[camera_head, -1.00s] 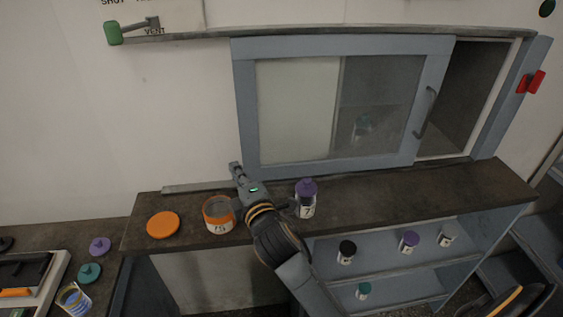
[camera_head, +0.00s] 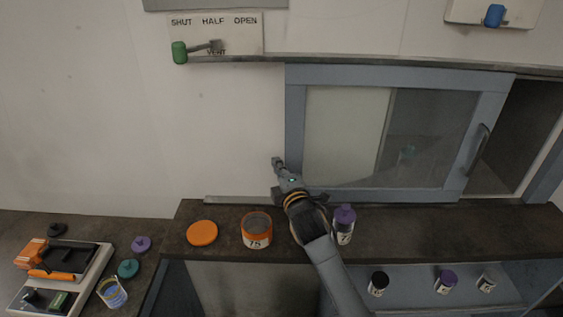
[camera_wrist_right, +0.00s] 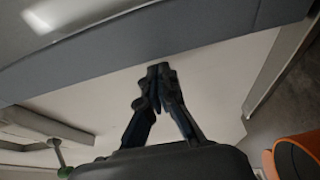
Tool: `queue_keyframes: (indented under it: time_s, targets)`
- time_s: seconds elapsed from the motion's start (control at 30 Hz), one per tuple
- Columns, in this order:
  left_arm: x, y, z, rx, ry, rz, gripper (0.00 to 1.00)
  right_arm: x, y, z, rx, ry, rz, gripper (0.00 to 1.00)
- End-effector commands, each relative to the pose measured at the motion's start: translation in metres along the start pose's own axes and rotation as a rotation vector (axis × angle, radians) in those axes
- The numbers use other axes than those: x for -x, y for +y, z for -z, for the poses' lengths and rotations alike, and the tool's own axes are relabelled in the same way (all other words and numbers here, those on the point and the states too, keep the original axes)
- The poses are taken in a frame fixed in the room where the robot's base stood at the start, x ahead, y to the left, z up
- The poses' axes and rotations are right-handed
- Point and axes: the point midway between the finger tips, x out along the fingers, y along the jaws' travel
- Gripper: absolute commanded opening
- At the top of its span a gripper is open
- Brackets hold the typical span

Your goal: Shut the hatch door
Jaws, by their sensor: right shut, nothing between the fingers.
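The hatch door (camera_head: 300,130) is a sliding panel with a blue-grey frame and a window. It stands partly open, with a dark gap (camera_head: 520,125) to the right of its handle edge. A dark handle (camera_head: 478,150) sits on its right side. My right gripper (camera_head: 276,162) is shut and empty, just by the door's lower left edge. In the right wrist view my fingertips (camera_wrist_right: 158,70) point at the pale wall beside the blue-grey door frame (camera_wrist_right: 140,55). I cannot tell whether they touch the frame. My left gripper is out of view.
The dark counter (camera_head: 400,232) below holds an orange lid (camera_head: 202,233), an orange-rimmed jar (camera_head: 256,232) and a purple-capped jar (camera_head: 344,225) close to my right arm. A green lever (camera_head: 180,52) is on the wall, upper left. A tray (camera_head: 65,265) is at lower left.

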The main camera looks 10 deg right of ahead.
Motion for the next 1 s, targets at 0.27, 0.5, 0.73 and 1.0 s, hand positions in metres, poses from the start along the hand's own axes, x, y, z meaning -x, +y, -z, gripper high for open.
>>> queue_keyframes:
  time_s: [0.27,0.5,0.73,1.0]
  targets:
    - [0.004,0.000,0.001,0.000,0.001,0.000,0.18,0.003,0.000,-0.008,0.000,0.000,0.000,0.00]
    - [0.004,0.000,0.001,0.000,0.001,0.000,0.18,0.004,0.000,-0.009,0.001,0.000,0.001,0.00]
    - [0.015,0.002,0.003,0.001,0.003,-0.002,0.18,0.011,0.002,-0.032,0.007,-0.003,0.003,0.00]
    - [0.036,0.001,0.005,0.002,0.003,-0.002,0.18,0.035,0.003,-0.101,0.011,-0.004,0.004,0.00]
